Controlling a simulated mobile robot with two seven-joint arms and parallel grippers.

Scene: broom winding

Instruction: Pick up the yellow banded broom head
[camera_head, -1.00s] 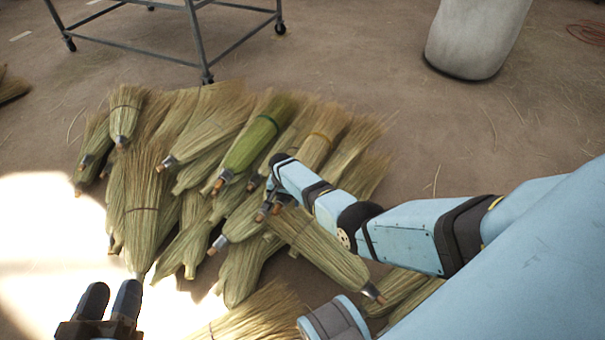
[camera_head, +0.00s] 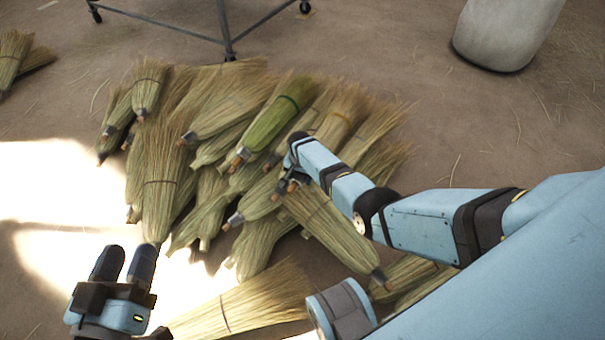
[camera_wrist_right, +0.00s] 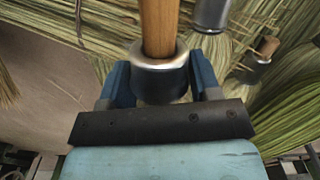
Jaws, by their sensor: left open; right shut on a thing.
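The yellow banded broom head (camera_head: 340,117) lies near the right side of the pile, with a yellow-orange band around its bristles. Its lower end is hidden near my right arm. My right gripper (camera_head: 287,180) is down at the pile, near that hidden end. In the right wrist view, its jaws (camera_wrist_right: 160,85) are shut around a metal collar (camera_wrist_right: 160,80) with a wooden stub (camera_wrist_right: 159,28). The band does not show there, so I cannot tell for certain which broom head is held. My left gripper (camera_head: 125,262) is open and empty at the lower left.
A green broom head (camera_head: 274,122) lies just left of the yellow banded one. Several plain broom heads (camera_head: 160,185) crowd around. A metal-legged frame (camera_head: 226,30) stands behind, and a pale rounded block (camera_head: 508,32) at the back right. The floor between pile and block is clear.

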